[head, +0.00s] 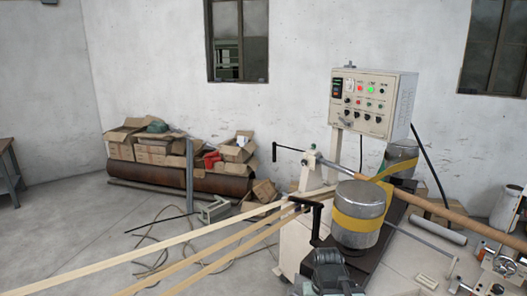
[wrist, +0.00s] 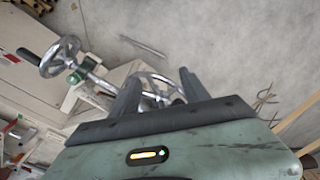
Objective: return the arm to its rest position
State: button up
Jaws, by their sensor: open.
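My gripper (wrist: 160,80) shows in the wrist view with its two dark fingers spread apart and nothing held between them. A metal handwheel (wrist: 158,88) shows behind the gap between the fingers; I cannot tell how far off it is. A second handwheel (wrist: 60,57) with a dark grip stands to the left, clear of the fingers. In the head view, a grey-green part of my arm (head: 328,272) shows at the bottom, in front of the spiral winder. The fingertips cannot be made out clearly there.
The winder has a control box (head: 372,103) with lit lamps and a metal drum (head: 358,198) with a yellow belt. Pale strips (head: 215,238) run from it to the lower left. Cardboard boxes (head: 150,152) lie by the wall. Floor at the left is mostly clear.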

notch_tip(320, 180, down, 34)
jog(key=s+f+b, duration=0.1)
jog(key=s+b, duration=0.2)
jog(key=b, duration=3.1)
notch_tip(320, 180, up, 20)
jog(key=p, duration=1.9)
jog(key=shift+w+a+g, duration=0.15)
jog(key=shift+w+g, duration=0.05)
jog(key=shift+g, duration=0.2)
jog(key=shift+f, duration=0.15)
